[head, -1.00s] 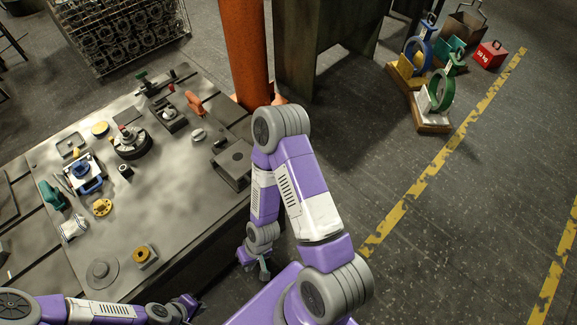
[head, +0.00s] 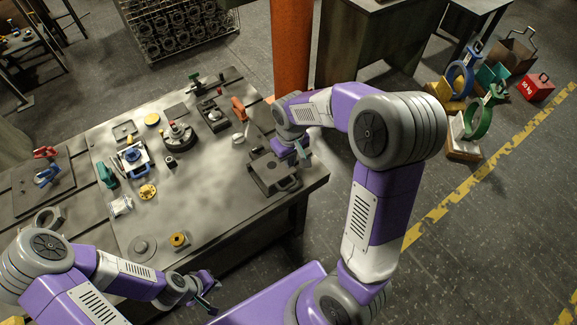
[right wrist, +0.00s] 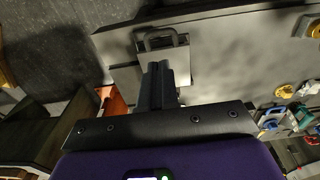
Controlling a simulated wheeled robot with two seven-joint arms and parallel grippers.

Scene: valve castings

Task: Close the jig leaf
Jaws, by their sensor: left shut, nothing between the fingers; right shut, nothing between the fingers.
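What looks like the jig, a dark grey block with a flat plate (head: 272,168) and a dark loop handle at its near edge, sits at the table's right end. The plate has a round spot in it. I cannot tell how far the leaf is swung. In the right wrist view, the plate (right wrist: 178,62) and its loop handle lie just beyond my fingers. My right gripper (head: 303,152) is shut and empty, above and beside the jig's right side. It also shows in the right wrist view (right wrist: 158,68). My left gripper (head: 213,308) is shut and empty, off the table's near edge.
The table (head: 215,205) has clear room left of the jig. An orange-handled part (head: 239,108), a round dark fixture (head: 178,136) and a blue clamp fixture (head: 133,157) stand further back and left. An orange column (head: 291,50) rises behind the table.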

